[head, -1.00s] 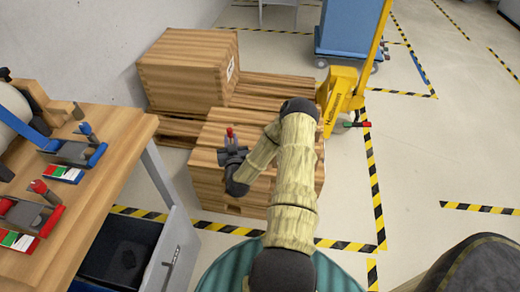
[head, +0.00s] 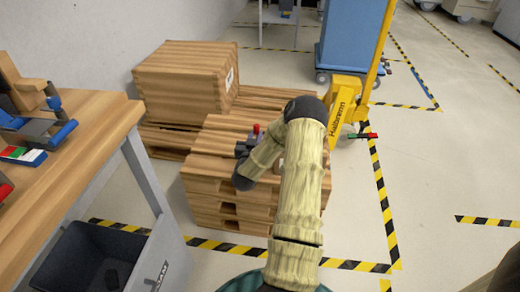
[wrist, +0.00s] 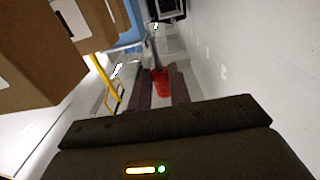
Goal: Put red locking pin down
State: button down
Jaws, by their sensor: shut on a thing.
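The red locking pin (wrist: 160,82) is between the fingers of my gripper (wrist: 160,88) in the wrist view, its red head toward the camera and a grey shaft beyond it. My gripper is shut on it. In the head view, the pin's red top (head: 256,129) shows just above my gripper (head: 245,147), which is partly hidden by my arm. The gripper is in front of the stacked wooden pallets (head: 225,205), apart from the workbench. I cannot tell its exact height over the pallets.
A wooden workbench (head: 95,125) with blue and red fixtures stands at left, an open grey drawer (head: 160,262) below it. A wooden crate (head: 182,80) sits on pallets behind. A yellow pallet jack (head: 345,100) and blue cabinet (head: 347,38) stand beyond.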

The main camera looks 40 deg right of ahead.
jog(key=shift+f, duration=0.1)
notch_tip(320, 180, down, 6)
jog(key=b, duration=0.2)
jog(key=shift+b, duration=0.35)
jog(key=shift+f, duration=0.1)
jog(key=shift+f+b, duration=0.85)
jog(key=shift+f, duration=0.95)
jog(key=shift+f, duration=0.4)
jog(key=c, duration=1.3)
grip_release()
